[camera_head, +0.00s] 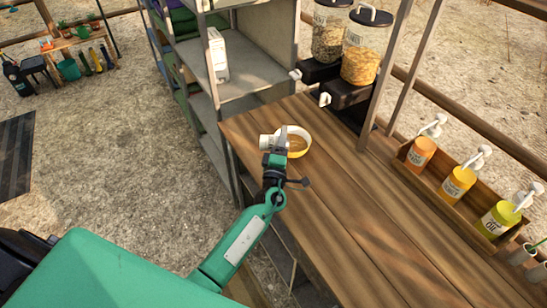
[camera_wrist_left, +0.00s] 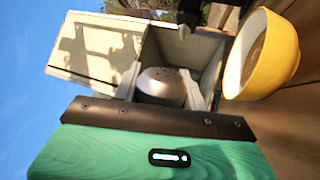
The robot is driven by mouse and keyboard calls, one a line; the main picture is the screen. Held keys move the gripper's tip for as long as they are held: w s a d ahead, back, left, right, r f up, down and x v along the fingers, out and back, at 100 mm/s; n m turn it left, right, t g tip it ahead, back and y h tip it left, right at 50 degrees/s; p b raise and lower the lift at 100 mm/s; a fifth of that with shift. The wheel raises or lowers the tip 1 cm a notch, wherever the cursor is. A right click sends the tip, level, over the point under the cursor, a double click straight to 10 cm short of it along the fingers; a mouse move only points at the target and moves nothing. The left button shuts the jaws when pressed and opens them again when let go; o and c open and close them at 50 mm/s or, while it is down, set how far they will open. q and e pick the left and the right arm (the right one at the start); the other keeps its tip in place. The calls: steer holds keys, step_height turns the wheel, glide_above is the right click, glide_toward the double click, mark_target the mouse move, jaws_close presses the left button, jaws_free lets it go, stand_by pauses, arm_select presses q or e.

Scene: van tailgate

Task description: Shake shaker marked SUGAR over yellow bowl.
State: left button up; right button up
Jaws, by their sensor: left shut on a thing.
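In the left wrist view the shaker's rounded metal top (camera_wrist_left: 162,84) with small holes shows between the fingers. No SUGAR marking is readable. The yellow bowl (camera_head: 299,152) is just right of the gripper, partly hidden behind it in the head view. In the left wrist view the bowl (camera_wrist_left: 285,60) is at the upper right, beside the shaker top. I cannot tell whether the shaker is directly above the bowl. My right gripper is out of view.
Two food dispensers (camera_head: 365,55) stand at the counter's back. A wooden rack (camera_head: 448,192) of pump bottles runs along its right side. A grey shelf unit (camera_head: 236,84) stands beyond the counter's left end. The counter's middle (camera_head: 350,215) is clear.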

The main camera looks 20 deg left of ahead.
arm_select(q)
steer(key=w+a+n+y+b, duration=0.2)
steer(key=w, duration=0.8)
steer(key=s+a+r+n+g+y, duration=0.1)
steer(key=a+r+n+g+y, duration=0.2)
steer(key=n, duration=0.8)
steer(key=s+a+r+n+g+y, duration=0.1)
steer(key=a+r+n+g+y, duration=0.2)
steer(key=n, duration=0.9)
steer(key=shift+a+r+g+y+b, duration=0.45)
steer(key=shift+a+r+y, duration=0.25)
steer(key=shift+r, duration=0.15)
